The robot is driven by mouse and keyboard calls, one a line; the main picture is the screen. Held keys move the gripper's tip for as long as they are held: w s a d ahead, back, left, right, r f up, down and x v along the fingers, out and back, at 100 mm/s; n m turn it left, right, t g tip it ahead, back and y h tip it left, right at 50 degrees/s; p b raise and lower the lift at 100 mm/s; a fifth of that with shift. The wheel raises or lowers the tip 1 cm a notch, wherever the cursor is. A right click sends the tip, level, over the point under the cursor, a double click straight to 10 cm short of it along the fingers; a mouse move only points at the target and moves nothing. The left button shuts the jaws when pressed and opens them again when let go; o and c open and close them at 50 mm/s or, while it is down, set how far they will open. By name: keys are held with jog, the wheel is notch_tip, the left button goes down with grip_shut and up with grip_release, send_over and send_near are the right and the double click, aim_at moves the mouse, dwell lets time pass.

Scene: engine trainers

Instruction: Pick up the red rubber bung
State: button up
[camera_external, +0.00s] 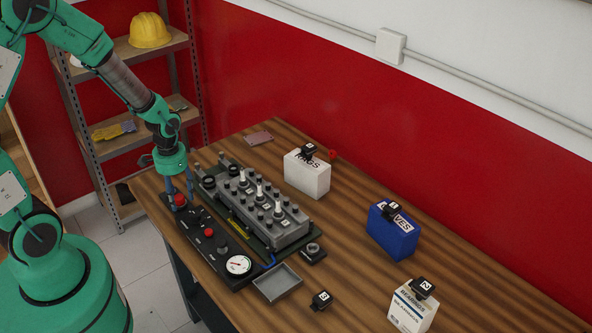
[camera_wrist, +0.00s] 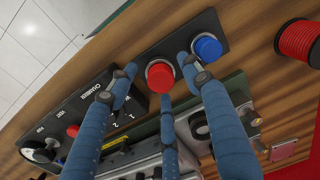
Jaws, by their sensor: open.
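A round red piece (camera_wrist: 160,75) sits upright in a metal ring on a small black plate (camera_wrist: 180,28), next to a similar blue piece (camera_wrist: 207,48). It is the likely bung, though its material cannot be told. In the external view, a red piece (camera_external: 180,200) shows just below my gripper (camera_external: 178,190). My gripper also shows in the wrist view (camera_wrist: 158,82). Its blue fingers are open, spread around the red piece, and hold nothing. Contact cannot be told. Another small red thing (camera_external: 332,154) shows behind the rags box, too small to identify.
A red spool (camera_wrist: 297,40) stands beyond the blue piece. The control panel (camera_external: 215,241) and grey engine block (camera_external: 262,215) stand close by. The rags box (camera_external: 307,177), blue box (camera_external: 391,235) and bearings box (camera_external: 408,312) are farther right. The table's middle has bare wood.

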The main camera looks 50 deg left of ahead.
aim_at(179, 197)
jog(key=c, duration=1.1)
jog(key=shift+r, duration=0.15)
jog(key=shift+r, duration=0.25)
notch_tip(179, 197, up, 3)
jog(key=shift+f+p, duration=0.1)
jog(key=shift+p, duration=0.45)
jog(key=s+d+r+p, duration=0.1)
jog(key=s+d, duration=0.3)
jog(key=s, duration=1.1)
jog(key=shift+s+d+r+p, duration=0.15)
jog(key=shift+d+r+p, duration=0.05)
jog(key=shift+p, duration=0.25)
